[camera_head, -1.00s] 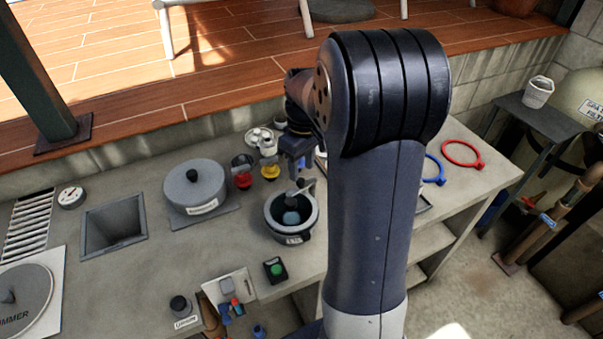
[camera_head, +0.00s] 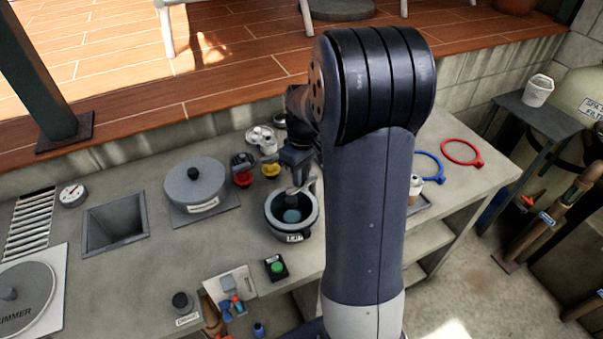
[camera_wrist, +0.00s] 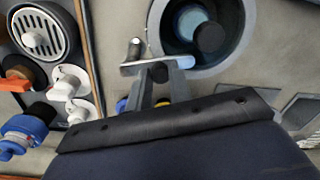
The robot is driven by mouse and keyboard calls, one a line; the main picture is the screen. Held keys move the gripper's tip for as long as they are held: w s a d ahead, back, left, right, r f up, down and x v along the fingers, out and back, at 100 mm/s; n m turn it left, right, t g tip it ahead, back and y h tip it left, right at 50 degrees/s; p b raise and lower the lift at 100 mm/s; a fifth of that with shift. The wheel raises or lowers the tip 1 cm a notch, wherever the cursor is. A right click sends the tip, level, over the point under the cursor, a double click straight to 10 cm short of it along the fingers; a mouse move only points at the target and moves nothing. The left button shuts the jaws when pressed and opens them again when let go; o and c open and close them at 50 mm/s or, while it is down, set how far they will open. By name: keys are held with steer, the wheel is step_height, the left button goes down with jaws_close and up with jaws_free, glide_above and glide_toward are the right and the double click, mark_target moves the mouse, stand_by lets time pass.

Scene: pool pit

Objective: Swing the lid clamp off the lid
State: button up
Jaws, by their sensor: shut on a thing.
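A dark round pot (camera_head: 274,228) with a pale label stands on the counter below my gripper. In the wrist view its rim (camera_wrist: 243,58) surrounds a blue disc with a dark round knob (camera_wrist: 210,37); whether a clear lid covers it, I cannot tell. The lid clamp (camera_wrist: 180,62), a small grey metal bar with an upright peg, lies at the pot's near rim in the wrist view and does not reach the knob there. My gripper (camera_wrist: 154,88) is shut on the clamp. In the head view my gripper (camera_head: 298,170) is above the pot's back edge, partly hidden by my arm.
A lidded grey pot (camera_head: 195,185) stands to the left, and a square sink (camera_head: 114,222) farther left. Red and yellow valve parts (camera_head: 242,178) are close behind. A green button (camera_head: 277,267) sits in front. Blue and red rings (camera_head: 462,152) lie at right.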

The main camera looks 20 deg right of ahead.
jaws_close()
steer(key=shift+w+d+m+t, duration=0.1)
steer(key=shift+w+d+m, duration=0.45)
steer(key=shift+m, duration=1.95)
steer(key=shift+w+d+m+t, duration=0.1)
steer(key=shift+w+m, duration=0.8)
steer(key=shift+m, duration=1.6)
steer(key=shift+w+d+m+t, duration=0.2)
steer(key=shift+w+m, duration=0.55)
steer(key=shift+m, duration=1.75)
steer(key=o, duration=0.7)
jaws_free()
